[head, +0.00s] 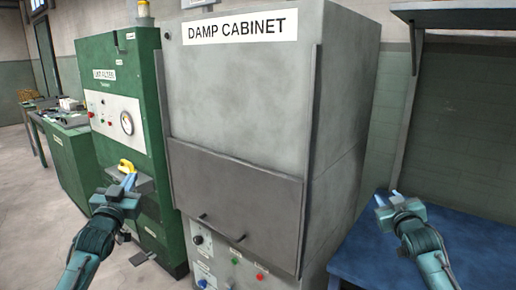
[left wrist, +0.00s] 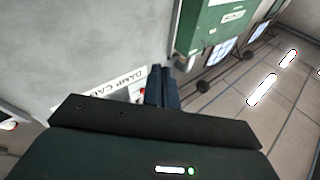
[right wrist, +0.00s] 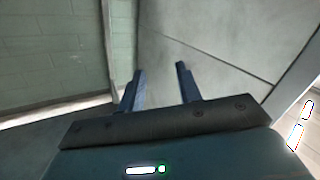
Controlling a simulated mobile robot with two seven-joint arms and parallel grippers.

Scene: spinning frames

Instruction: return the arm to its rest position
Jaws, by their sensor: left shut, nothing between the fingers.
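My left gripper (head: 128,182) is raised at the lower left of the head view, in front of the green cabinet. Its blue fingers are together and empty, as the left wrist view (left wrist: 161,86) also shows. My right gripper (head: 387,199) is at the lower right of the head view, in front of the blue table. In the right wrist view (right wrist: 158,88) its two fingers stand apart with nothing between them.
The grey damp cabinet (head: 245,95) stands in the middle, its lower flap (head: 235,195) hanging flat against the front. The green lint filter cabinet (head: 115,75) is to its left, with a yellow handle (head: 126,166). A blue table (head: 400,255) is at right, under a shelf (head: 460,17).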

